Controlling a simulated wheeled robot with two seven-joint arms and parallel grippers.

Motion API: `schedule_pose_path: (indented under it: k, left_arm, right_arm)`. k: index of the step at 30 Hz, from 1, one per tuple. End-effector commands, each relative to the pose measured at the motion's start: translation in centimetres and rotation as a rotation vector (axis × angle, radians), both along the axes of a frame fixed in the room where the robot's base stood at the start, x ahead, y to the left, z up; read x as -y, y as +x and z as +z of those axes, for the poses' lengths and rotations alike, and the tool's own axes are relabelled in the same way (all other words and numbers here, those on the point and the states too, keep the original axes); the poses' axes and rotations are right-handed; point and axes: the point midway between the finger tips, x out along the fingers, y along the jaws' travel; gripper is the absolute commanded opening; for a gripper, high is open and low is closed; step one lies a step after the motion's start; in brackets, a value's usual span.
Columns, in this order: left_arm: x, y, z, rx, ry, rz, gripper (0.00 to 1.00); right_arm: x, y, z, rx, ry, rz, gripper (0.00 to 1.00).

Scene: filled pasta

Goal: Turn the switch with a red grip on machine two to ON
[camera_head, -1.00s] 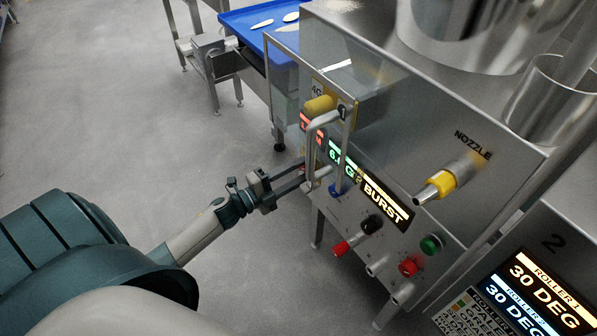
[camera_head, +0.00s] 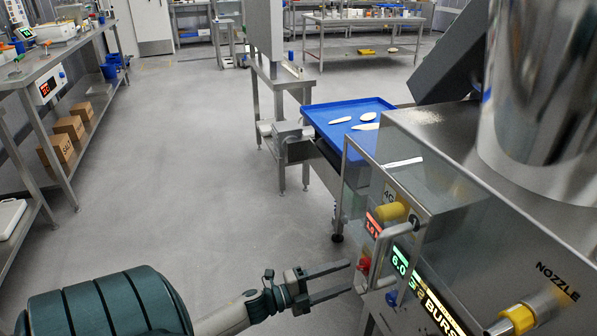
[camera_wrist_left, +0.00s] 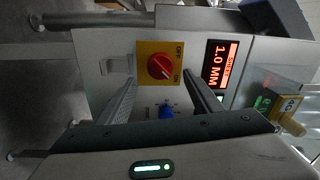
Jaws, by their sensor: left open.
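The red-grip switch (camera_wrist_left: 160,66) sits on a yellow plate marked OFF and ON, on a grey machine panel in the left wrist view. Its grip lies slantwise; I cannot tell which mark it points to. In the head view the red grip (camera_head: 364,264) shows small at the machine's near left edge. My left gripper (camera_head: 351,276) is open and empty, its fingers reaching toward the panel beside the switch. In the left wrist view its fingers (camera_wrist_left: 160,78) stand either side of the switch, apart from the grip. My right gripper is not in view.
A red display (camera_wrist_left: 220,64) reads 1.0 MM beside the switch, and a blue knob (camera_wrist_left: 166,112) sits near it. A metal handle (camera_head: 385,250) and yellow knob (camera_head: 391,211) stand out from the machine. A blue tray (camera_head: 318,112) lies behind. The floor at left is clear.

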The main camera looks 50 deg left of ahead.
Motion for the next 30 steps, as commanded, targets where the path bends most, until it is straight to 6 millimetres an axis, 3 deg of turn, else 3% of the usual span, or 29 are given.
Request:
schedule_pose_path:
  k: [9,15,21,30]
  left_arm:
    - [-2.5,-6.2,-0.6,-0.004,0.002,0.000,0.59]
    - [-3.8,-9.3,-0.8,-0.002,0.000,0.001,0.59]
    - [-4.5,-11.0,-0.8,-0.001,0.000,0.000,0.59]
    - [-4.7,-11.3,-0.8,0.000,0.000,-0.001,0.59]
  right_arm:
    - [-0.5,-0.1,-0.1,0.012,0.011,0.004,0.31]
    - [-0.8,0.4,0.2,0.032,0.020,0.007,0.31]
    - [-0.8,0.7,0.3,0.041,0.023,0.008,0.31]
    - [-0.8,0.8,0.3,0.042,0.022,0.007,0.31]
